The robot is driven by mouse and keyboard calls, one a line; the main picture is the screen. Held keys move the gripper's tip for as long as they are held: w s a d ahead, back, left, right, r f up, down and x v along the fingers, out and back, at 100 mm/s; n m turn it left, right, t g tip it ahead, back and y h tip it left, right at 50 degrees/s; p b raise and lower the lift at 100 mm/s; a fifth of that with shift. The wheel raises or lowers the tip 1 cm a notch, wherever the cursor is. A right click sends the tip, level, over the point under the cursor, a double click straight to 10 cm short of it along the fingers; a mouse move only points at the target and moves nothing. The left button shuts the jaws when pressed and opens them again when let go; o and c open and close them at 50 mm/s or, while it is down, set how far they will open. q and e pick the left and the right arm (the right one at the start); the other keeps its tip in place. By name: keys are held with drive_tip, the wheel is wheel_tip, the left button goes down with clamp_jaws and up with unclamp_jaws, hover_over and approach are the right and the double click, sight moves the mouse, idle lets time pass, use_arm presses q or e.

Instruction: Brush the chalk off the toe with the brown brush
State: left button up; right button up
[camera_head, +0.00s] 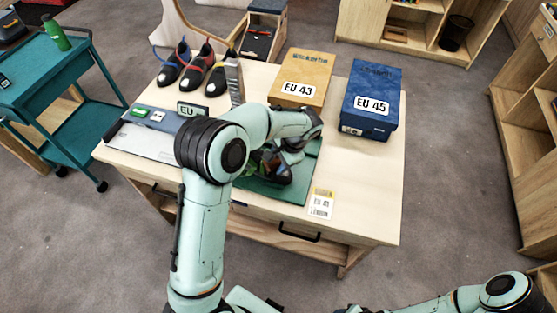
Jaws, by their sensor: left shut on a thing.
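A dark climbing shoe (277,174) with some orange and green lies on the green mat (307,168) on the wooden table. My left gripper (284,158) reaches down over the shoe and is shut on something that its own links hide. I cannot make out the brown brush anywhere. The shoe's toe and any chalk on it are too small and covered to tell. My right arm shows at the bottom right, but its gripper is out of view.
Several shoes (193,70) stand at the table's back left. A yellow EU 43 box (309,66) and a blue EU 45 box (374,85) stand behind the mat. The table's right front (365,205) is clear.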

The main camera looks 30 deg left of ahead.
use_arm(q)
drive_tip(key=shift+b+x, duration=0.35)
drive_tip(key=shift+x, duration=0.55)
use_arm(e)
drive_tip(key=shift+s+f, duration=0.45)
drive_tip(key=shift+f, duration=0.05)
use_arm(q)
drive_tip(key=shift+d, duration=0.1)
drive_tip(key=shift+w+d+f, duration=0.15)
drive_tip(key=shift+d+f, duration=0.1)
drive_tip(key=shift+d, duration=0.4)
drive_tip(key=shift+w+d+f, duration=0.2)
drive_tip(key=shift+d, duration=0.5)
drive_tip(key=shift+w+d+f, duration=0.15)
drive_tip(key=shift+d+f, duration=0.25)
drive_tip(key=shift+d, duration=0.3)
drive_tip(key=shift+w+d+f, duration=0.2)
drive_tip(key=shift+d+f, duration=0.15)
drive_tip(key=shift+d, duration=0.35)
drive_tip(key=shift+a, duration=0.15)
